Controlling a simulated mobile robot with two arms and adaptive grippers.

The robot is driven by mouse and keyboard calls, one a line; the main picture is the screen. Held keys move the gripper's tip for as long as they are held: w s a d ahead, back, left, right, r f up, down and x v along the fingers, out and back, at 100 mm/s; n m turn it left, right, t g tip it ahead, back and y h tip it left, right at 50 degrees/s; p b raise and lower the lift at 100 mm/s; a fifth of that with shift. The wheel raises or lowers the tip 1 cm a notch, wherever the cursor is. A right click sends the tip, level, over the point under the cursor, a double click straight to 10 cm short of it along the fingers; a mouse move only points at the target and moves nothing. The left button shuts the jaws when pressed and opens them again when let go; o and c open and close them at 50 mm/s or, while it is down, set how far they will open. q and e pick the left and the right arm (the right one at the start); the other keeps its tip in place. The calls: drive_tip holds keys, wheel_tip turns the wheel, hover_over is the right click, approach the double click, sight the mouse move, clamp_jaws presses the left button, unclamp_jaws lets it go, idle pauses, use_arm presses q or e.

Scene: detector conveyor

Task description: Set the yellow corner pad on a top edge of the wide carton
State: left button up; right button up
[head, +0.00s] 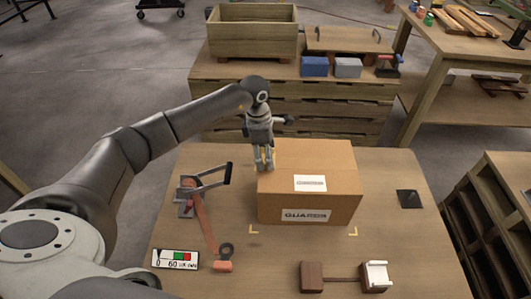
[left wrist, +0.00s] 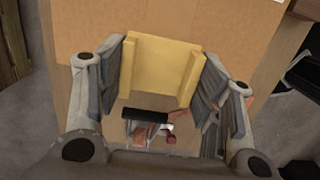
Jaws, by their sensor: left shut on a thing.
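The wide carton (head: 325,158) is a closed brown box with white labels, standing on the table. My left gripper (head: 264,166) points down at its left top edge. In the left wrist view, the left gripper (left wrist: 160,98) is shut on the yellow corner pad (left wrist: 156,72), which sits between its fingers. The pad lies over the edge of the carton (left wrist: 215,25) in that view; I cannot tell whether it touches. In the head view the fingers hide most of the pad. My right gripper is not in view.
A tool with a black handle (head: 213,174) lies left of the carton. A wooden crate (head: 252,38) stands behind.

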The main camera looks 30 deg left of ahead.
use_arm(q)
drive_tip(key=shift+f+b, duration=0.3)
drive_tip(key=shift+f, duration=0.2)
drive_tip(key=o, duration=1.1)
drive_tip(key=shift+r, duration=0.1)
drive_tip(key=r, duration=0.4)
drive_tip(key=a+r, duration=0.1)
drive_tip(key=r, duration=0.6)
drive_tip(key=shift+s+a+r, duration=0.15)
drive_tip(key=shift+s+r, duration=0.2)
drive_tip(key=shift+r, duration=0.05)
